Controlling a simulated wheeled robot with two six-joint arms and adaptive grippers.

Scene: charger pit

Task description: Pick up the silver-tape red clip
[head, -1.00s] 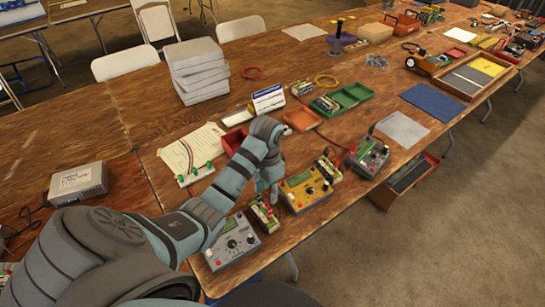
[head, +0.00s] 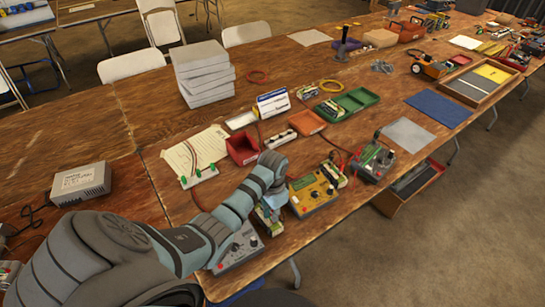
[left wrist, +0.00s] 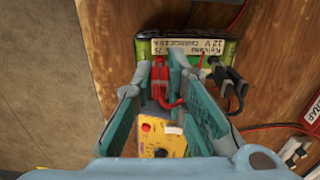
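In the left wrist view a red clip (left wrist: 160,82) with a red lead sits at the near edge of a green battery pack (left wrist: 190,47). Silver tape on it is too small to make out. My left gripper (left wrist: 161,72) has its fingers apart on either side of the red clip; I cannot tell whether either touches it. In the head view the left gripper (head: 273,200) is low over the battery pack (head: 268,219) beside the yellow charger (head: 313,191), and hides the clip. A black clip (left wrist: 222,80) is on the pack's right side. My right gripper is out of view.
A grey charger (head: 237,247) stands at the table's front edge, and another charger (head: 372,162) with a battery pack (head: 333,173) stands to the right. A red bin (head: 242,149) and a white strip (head: 280,139) are behind. Bare floor lies beyond the front edge.

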